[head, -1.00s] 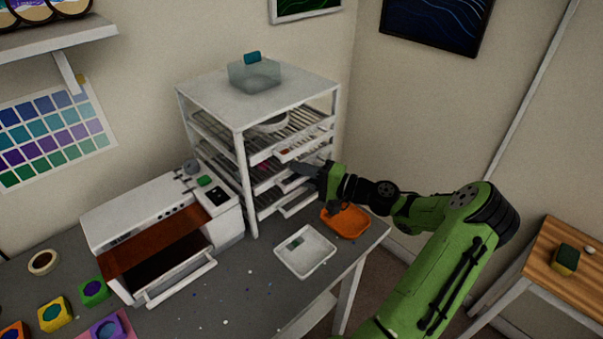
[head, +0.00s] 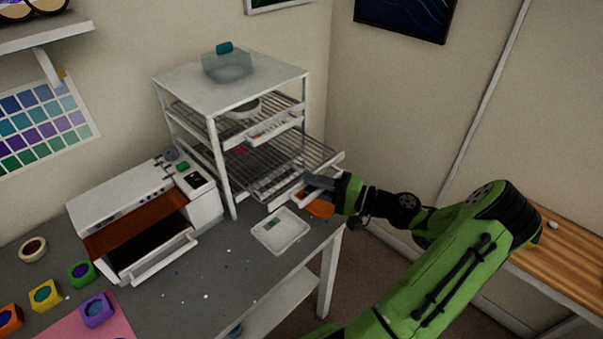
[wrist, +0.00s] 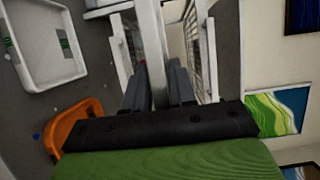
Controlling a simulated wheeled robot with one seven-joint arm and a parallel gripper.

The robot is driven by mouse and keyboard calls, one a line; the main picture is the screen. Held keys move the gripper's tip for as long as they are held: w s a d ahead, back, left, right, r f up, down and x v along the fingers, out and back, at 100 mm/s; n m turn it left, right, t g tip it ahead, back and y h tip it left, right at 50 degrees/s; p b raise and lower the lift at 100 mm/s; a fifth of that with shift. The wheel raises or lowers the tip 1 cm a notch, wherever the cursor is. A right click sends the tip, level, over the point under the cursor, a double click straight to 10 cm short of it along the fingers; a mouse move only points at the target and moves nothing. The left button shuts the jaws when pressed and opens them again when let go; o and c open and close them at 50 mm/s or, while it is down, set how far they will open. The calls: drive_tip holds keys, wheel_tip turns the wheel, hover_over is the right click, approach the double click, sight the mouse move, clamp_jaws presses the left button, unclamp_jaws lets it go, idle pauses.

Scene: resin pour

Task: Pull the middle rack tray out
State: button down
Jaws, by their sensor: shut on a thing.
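The white rack (head: 218,165) stands on the grey table with several wire trays in it. The middle rack tray (head: 308,157) sticks well out of the rack's front, toward the right. My gripper (head: 312,188) is at the front of this tray and is shut on its white front bar. In the wrist view the dark fingers (wrist: 160,85) lie on both sides of the white bar (wrist: 152,45). The exact contact is small and partly hidden in the head view.
An orange tray (head: 320,207) lies below my gripper, partly hidden. A white shallow tray (head: 281,232) is beside it. A clear container (head: 227,66) sits on the rack's top.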

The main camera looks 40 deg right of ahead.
sight(322, 191)
drive_tip(key=shift+s+r, duration=0.15)
drive_tip(key=shift+s, duration=1.3)
drive_tip(key=c, duration=1.1)
unclamp_jaws()
drive_tip(key=shift+s+d, duration=0.1)
drive_tip(key=p+v, duration=0.1)
drive_tip(key=v, duration=1.4)
drive_tip(key=shift+s+d, duration=0.1)
drive_tip(key=shift+s, duration=0.2)
